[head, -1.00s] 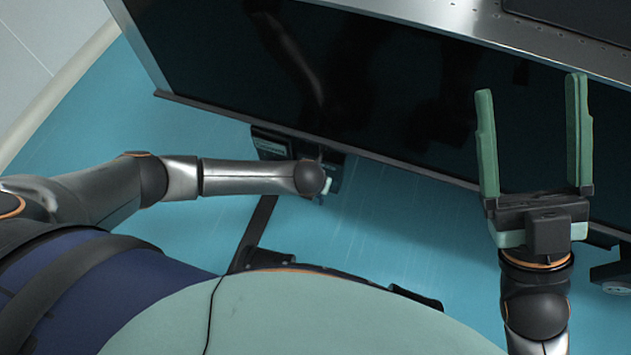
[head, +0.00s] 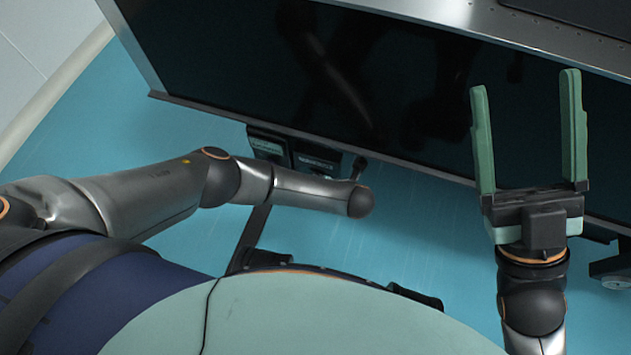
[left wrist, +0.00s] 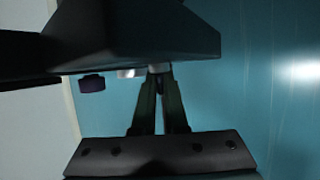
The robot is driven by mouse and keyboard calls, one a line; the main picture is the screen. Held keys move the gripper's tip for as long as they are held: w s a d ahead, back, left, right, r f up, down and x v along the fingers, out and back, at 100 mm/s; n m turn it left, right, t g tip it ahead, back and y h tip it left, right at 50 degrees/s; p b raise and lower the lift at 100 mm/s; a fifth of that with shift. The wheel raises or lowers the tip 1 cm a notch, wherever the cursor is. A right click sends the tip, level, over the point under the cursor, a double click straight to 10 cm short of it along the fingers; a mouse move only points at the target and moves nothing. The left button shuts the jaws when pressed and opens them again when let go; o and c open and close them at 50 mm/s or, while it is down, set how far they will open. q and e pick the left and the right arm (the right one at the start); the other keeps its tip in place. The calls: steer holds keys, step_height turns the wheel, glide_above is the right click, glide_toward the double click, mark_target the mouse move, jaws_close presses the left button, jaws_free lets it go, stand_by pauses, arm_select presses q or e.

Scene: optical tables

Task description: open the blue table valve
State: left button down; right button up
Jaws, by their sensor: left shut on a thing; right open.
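In the left wrist view my left gripper (left wrist: 158,88) points up at the underside of a dark housing (left wrist: 140,30). Its fingers are closed together on a small greyish valve part (left wrist: 159,68) just under the housing; its colour and shape are mostly hidden. Beside it on the left are a short silvery fitting (left wrist: 130,72) and a dark bluish-purple knob (left wrist: 92,83), both apart from the fingers. In the head view the left gripper is hidden, and only its arm shows. My right gripper (head: 526,85) is open and empty, in front of the dark table side.
Two dark labelled boxes (head: 318,156) hang under the table's lower edge, near my left arm. The metal tabletop (head: 450,18) is at the upper right. The blue floor (head: 420,225) is open below the table. A dark bracket with a caster (head: 612,272) stands at the right.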

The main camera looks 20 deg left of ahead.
arm_select(q)
steer(key=shift+w, duration=0.1)
stand_by(0.3)
steer(key=c, duration=1)
jaws_free()
steer(key=shift+o, duration=0.2)
steer(key=p+v, duration=0.3)
steer(key=v, duration=0.4)
steer(key=shift+d+r+p, duration=0.15)
steer(key=shift+r+p, duration=0.05)
steer(key=shift+p, duration=0.1)
